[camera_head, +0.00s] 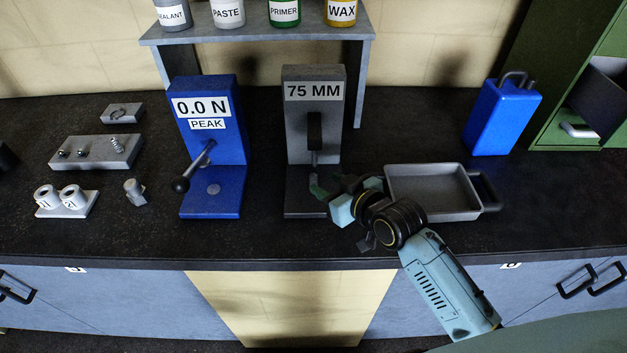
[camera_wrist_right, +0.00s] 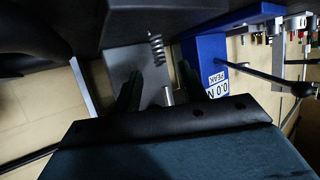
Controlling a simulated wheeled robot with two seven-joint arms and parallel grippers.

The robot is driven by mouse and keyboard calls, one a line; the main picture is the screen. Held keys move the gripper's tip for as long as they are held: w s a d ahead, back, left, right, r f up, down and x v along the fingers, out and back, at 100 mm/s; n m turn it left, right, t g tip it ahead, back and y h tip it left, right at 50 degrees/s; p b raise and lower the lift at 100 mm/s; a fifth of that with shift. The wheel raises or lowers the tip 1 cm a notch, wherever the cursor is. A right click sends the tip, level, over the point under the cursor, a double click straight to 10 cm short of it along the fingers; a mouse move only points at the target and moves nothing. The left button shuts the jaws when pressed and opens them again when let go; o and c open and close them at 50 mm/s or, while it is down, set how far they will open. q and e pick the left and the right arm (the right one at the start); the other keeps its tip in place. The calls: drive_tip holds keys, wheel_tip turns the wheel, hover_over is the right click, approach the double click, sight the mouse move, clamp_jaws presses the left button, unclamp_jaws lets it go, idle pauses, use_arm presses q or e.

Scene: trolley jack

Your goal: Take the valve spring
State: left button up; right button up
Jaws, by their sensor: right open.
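My right gripper (camera_head: 322,188) is at the foot of the grey 75 MM gauge (camera_head: 297,132) in the head view. In the right wrist view, the gripper (camera_wrist_right: 157,72) has its two dark green fingers apart. A coiled spring (camera_wrist_right: 157,48) shows between and just beyond the fingertips, against the grey gauge plate (camera_wrist_right: 120,62); I see no finger closed on it. In the head view this spring is not clearly visible near the gripper. Another small coil spring (camera_head: 118,144) stands on a grey block (camera_head: 93,158) at the left. My left gripper is not in view.
The blue 0.0 N PEAK tester (camera_head: 228,155) with a lever stands left of the gauge. An empty grey tray (camera_head: 412,218) lies close to the right of my gripper. A blue can (camera_head: 503,118) stands further right. Bare black bench lies along the front edge.

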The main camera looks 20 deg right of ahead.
sight(316, 179)
drive_tip(key=shift+x, duration=3.2)
clamp_jaws()
